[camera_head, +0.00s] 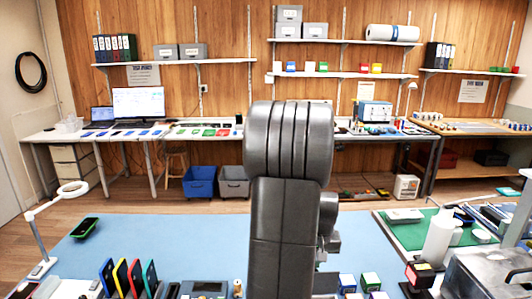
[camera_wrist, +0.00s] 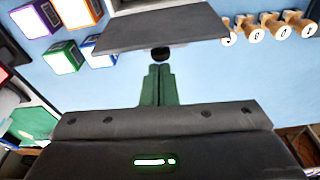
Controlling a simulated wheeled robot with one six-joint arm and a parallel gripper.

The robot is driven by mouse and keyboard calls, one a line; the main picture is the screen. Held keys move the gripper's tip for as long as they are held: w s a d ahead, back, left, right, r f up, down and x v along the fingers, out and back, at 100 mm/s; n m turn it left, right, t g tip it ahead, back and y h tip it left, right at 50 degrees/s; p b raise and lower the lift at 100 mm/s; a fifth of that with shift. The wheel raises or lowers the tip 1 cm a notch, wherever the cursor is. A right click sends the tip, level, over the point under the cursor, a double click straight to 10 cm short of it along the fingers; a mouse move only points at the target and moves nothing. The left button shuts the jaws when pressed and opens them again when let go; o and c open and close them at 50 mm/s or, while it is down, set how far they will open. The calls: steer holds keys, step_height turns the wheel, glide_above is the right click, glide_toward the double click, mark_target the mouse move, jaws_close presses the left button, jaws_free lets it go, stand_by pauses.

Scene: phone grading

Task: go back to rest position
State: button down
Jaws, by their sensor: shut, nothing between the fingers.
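My gripper (camera_wrist: 160,72) shows in the wrist view with its two green fingers pressed together and nothing between them. It hangs over the blue work surface (camera_wrist: 205,75), below a dark grey panel (camera_wrist: 160,32). A small black round thing (camera_wrist: 160,54) shows just past the fingertips; I cannot tell what it is or whether they touch it. In the head view my grey arm stands upright in the middle. It hides the centre of the blue table (camera_head: 190,240), and my fingers do not show there.
Coloured boxes (camera_wrist: 62,57) and a row of wooden-handled stamps (camera_wrist: 271,24) lie near my gripper. A green mat (camera_head: 410,233) is at right. The table's left middle is clear.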

step_height(320, 180, up, 12)
steer(key=s, duration=0.2)
steer(key=w+f+g+p, duration=0.1)
steer(key=w+f, duration=0.3)
steer(key=f, duration=0.4)
steer(key=w+f+p, duration=0.1)
steer(key=w+f, duration=0.2)
steer(key=f, duration=0.5)
step_height(320, 180, up, 10)
steer(key=b, duration=0.2)
steer(key=w+a+m+g+h, duration=0.1)
steer(key=g, duration=0.1)
steer(key=w+a+m+g, duration=0.1)
steer(key=m+g, duration=0.1)
steer(key=w+a+m+g+h, duration=0.1)
steer(key=g, duration=0.1)
steer(key=shift+w+a+r+m+g+h+p, duration=0.3)
steer(key=shift+w+a+m+p, duration=0.05)
steer(key=shift+m+p, duration=0.05)
